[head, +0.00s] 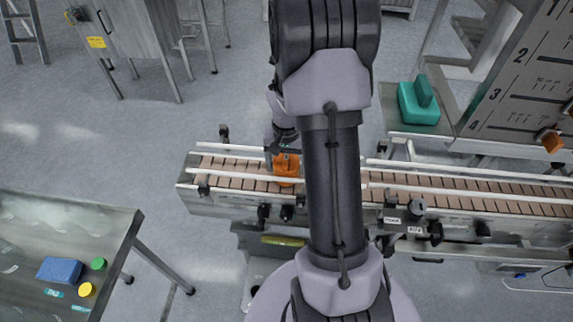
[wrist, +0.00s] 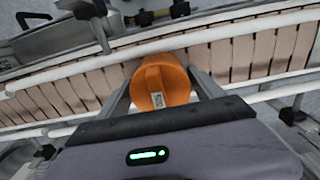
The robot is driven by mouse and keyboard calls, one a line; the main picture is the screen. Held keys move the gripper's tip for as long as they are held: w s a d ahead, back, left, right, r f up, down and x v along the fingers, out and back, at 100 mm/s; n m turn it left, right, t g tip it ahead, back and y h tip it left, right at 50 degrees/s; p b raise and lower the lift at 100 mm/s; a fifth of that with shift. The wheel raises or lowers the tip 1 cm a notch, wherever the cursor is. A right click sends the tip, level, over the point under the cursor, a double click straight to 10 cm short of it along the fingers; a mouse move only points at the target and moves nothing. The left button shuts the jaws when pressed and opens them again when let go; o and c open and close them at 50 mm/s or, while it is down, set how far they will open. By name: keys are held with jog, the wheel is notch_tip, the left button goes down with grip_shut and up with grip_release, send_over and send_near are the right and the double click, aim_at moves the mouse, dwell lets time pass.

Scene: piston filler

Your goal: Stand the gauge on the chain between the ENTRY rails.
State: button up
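The orange gauge (head: 286,170) is upright between the white rails over the left part of the chain (head: 232,170). It also shows in the wrist view (wrist: 165,84), with a handle-like bar and a small label on top. My gripper (wrist: 160,88) has a finger on either side of the gauge, and both appear to touch it. In the head view my arm covers part of the gripper and the chain to its right. Whether the gauge's base touches the chain is hard to tell.
White rails (head: 455,192) run along both sides of the chain. A teal block (head: 418,103) sits on a shelf behind, beside a numbered panel (head: 530,75). A table (head: 115,225) at left holds a blue block (head: 60,270) and green and yellow round pieces.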

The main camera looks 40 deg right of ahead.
jog(key=shift+o, duration=0.9)
jog(key=shift+r, duration=0.1)
